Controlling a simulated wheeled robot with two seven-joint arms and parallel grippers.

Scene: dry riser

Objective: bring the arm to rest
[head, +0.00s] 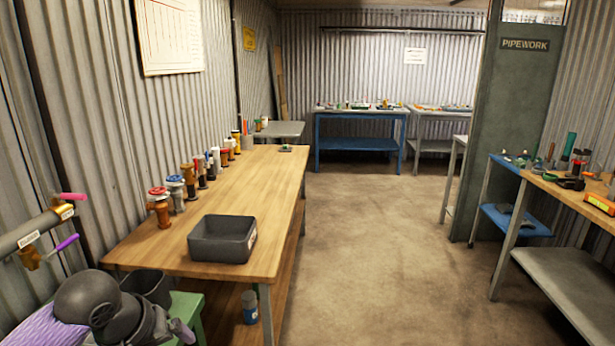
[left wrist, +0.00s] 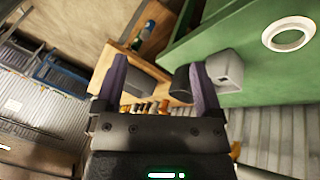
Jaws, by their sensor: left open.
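My left arm (head: 95,298) shows at the lower left of the head view, dark grey and bent, beside the near end of the long wooden bench. My left gripper (left wrist: 157,72) is in the left wrist view with its two purple-grey fingers spread apart. I see nothing held between them. A green surface (left wrist: 255,65) with a white ring (left wrist: 289,34) fills the upper right of that tilted view, beyond the fingers. My right arm and gripper are in neither view.
The wooden bench (head: 265,205) holds a grey bin (head: 222,239) and a row of valves along the wall. A green stand (head: 186,305) is close to my arm. A wall pipe (head: 35,232) with coloured levers is at the left. The floor (head: 365,250) to the right is clear.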

